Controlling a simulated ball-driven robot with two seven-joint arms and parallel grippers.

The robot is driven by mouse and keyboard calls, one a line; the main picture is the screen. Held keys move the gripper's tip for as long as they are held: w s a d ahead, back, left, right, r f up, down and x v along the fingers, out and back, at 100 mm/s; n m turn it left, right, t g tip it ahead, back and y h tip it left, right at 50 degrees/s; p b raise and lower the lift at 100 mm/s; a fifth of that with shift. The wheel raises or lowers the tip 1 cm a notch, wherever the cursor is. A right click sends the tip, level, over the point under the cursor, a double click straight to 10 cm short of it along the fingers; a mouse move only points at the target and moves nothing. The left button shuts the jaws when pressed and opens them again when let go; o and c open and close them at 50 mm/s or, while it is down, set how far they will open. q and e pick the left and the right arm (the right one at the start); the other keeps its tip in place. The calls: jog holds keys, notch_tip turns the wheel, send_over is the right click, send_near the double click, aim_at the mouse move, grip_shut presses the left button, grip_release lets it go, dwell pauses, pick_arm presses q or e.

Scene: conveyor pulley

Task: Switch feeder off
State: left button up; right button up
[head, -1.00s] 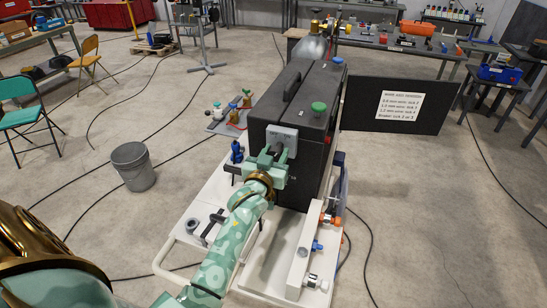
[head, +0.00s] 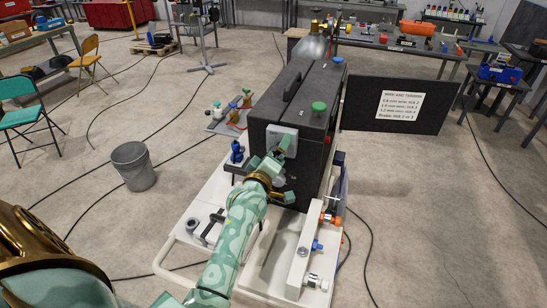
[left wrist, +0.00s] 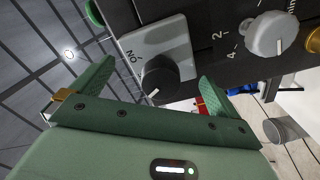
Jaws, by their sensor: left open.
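The feeder is a black box (head: 300,122) with a grey switch plate (head: 283,137) on its near face. In the left wrist view, the plate (left wrist: 178,40) carries a black rotary knob (left wrist: 168,77) and the word ON. The knob's white mark points toward the lower edge of the picture, not at ON. My left gripper (head: 282,168) is in front of the box face. In the left wrist view its open fingers (left wrist: 155,82) stand either side of the knob; I cannot tell whether they touch it. My right gripper is out of view.
A grey dial (left wrist: 270,36) with numbers sits beside the plate, near a brass part (left wrist: 314,40). A green button (head: 319,107) tops the box. The white cart (head: 213,203) carries fittings. A grey bucket (head: 133,165) stands left; a black sign board (head: 400,105) stands right.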

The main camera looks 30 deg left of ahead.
pick_arm(q)
jog(key=shift+s, duration=0.1)
jog(key=p+v, duration=0.4)
jog(key=v, duration=0.3)
jog(key=shift+d+f, duration=0.1)
jog(key=shift+f, duration=0.05)
